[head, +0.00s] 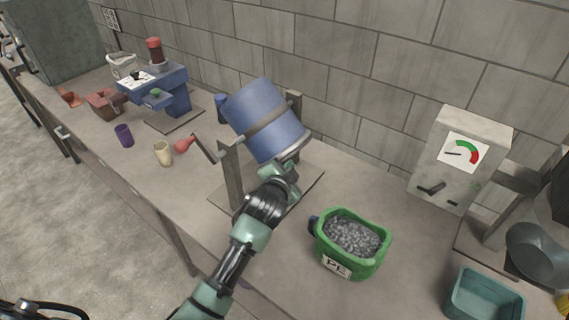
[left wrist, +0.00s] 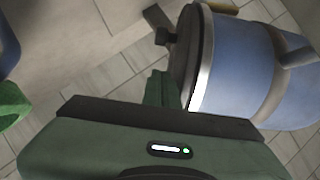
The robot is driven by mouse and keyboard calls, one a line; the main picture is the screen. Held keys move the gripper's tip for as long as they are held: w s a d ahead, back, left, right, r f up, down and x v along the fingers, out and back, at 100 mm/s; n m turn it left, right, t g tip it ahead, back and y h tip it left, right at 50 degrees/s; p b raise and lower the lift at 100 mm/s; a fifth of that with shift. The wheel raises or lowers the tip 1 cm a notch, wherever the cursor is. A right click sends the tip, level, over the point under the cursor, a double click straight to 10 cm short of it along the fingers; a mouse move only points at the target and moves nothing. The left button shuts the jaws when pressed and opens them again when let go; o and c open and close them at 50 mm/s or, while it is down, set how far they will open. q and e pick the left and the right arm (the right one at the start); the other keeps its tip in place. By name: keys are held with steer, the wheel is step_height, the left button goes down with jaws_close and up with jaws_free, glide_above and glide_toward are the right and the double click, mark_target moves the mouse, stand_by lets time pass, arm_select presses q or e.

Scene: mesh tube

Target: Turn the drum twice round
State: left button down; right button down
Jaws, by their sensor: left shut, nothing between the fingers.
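The blue drum (head: 262,112) hangs tilted in a stand (head: 232,172) on the bench, with a grey band around its middle and a metal rim at its lower right end. A crank with a red handle (head: 185,143) sticks out on its left side. My left gripper (head: 288,172) is by the drum's rimmed end, away from the crank. In the left wrist view the shut, empty fingers (left wrist: 158,88) are beside the rim of the drum (left wrist: 238,65); I cannot tell whether they touch it. A dark clamp or latch (left wrist: 165,37) shows at the drum's end. My right gripper is out of view.
A green tub of grey pellets (head: 352,238) stands right of my left arm. A gauge box (head: 460,158) and a teal bin (head: 484,296) are farther right. A cream cup (head: 163,153), a purple cup (head: 124,135) and a blue machine (head: 165,92) are left. A block wall stands behind.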

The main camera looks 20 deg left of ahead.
arm_select(q)
steer(key=w+a+f, duration=0.1)
steer(key=w+f, duration=0.1)
steer(key=w+a+f+p, duration=0.1)
steer(key=w, duration=0.1)
steer(key=shift+a+f, duration=0.2)
steer(key=shift+f, duration=0.2)
steer(key=w+a+f+m+t+y+b, duration=0.3)
steer(key=a+m+b, duration=0.3)
steer(key=b, duration=1.1)
steer(key=shift+w+a+f+m+t, duration=0.3)
steer(key=shift+a+t, duration=0.4)
steer(key=shift+a, duration=1.2)
steer(key=shift+s+f, duration=0.1)
steer(key=shift+f, duration=0.05)
